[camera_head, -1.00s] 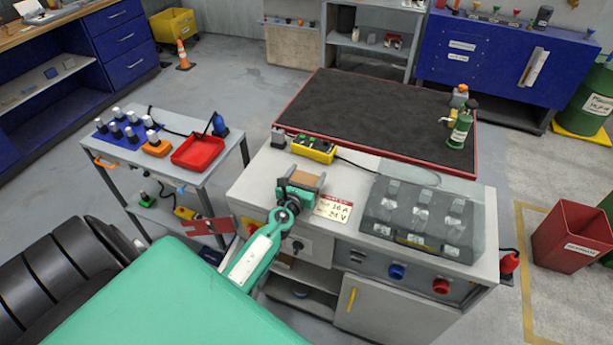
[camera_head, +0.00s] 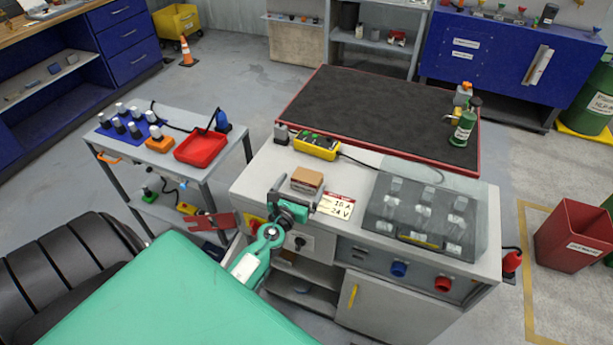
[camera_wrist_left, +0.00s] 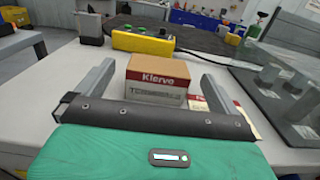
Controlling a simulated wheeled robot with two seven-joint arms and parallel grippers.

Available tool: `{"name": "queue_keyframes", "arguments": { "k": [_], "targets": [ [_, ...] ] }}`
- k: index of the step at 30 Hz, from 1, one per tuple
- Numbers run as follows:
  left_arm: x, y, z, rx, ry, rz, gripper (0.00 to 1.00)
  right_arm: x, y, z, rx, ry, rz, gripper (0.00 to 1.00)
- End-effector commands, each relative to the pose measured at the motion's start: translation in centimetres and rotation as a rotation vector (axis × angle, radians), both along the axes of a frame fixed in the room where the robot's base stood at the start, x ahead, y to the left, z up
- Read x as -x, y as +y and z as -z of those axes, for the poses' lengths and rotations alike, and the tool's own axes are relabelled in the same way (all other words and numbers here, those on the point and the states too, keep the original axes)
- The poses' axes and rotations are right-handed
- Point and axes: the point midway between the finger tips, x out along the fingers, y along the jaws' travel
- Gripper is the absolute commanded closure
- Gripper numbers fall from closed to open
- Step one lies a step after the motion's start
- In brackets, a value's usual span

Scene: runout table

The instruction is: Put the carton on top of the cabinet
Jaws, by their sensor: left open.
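The carton (camera_head: 307,180) is a small brown box standing on the grey cabinet's top (camera_head: 262,170), near its front left. In the left wrist view the carton (camera_wrist_left: 158,80) shows a red band reading "Klervo". My left gripper (camera_head: 296,190) is open, its fingers pointing at the carton from the front. In the wrist view one finger is on each side, with the carton ahead between their lines and apart from both. My right gripper is not in view.
A yellow control box (camera_head: 317,146) stands behind the carton. A rating card (camera_head: 336,205) lies to its right, then a clear-covered switch unit (camera_head: 425,212). A dark mat table (camera_head: 385,110) adjoins behind. A cart with a red tray (camera_head: 201,148) stands left.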

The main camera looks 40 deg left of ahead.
Motion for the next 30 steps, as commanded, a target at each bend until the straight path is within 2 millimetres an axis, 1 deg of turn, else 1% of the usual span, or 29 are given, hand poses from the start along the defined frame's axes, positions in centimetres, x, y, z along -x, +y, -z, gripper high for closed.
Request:
{"name": "queue_keyframes", "arguments": {
  "k": [1,6,12,30],
  "targets": [
    [1.0,-0.2,0.3,0.0,0.001,0.0,0.01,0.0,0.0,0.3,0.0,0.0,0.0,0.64],
    [3.5,-0.8,0.2,-0.001,0.001,0.001,0.01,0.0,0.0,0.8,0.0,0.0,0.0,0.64],
    [4.9,-1.2,0.1,-0.001,0.0,0.001,0.01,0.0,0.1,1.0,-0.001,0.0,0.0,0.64],
    [5.1,-1.2,0.0,0.0,0.0,0.0,0.01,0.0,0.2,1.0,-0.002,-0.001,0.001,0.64]
  ]
}}
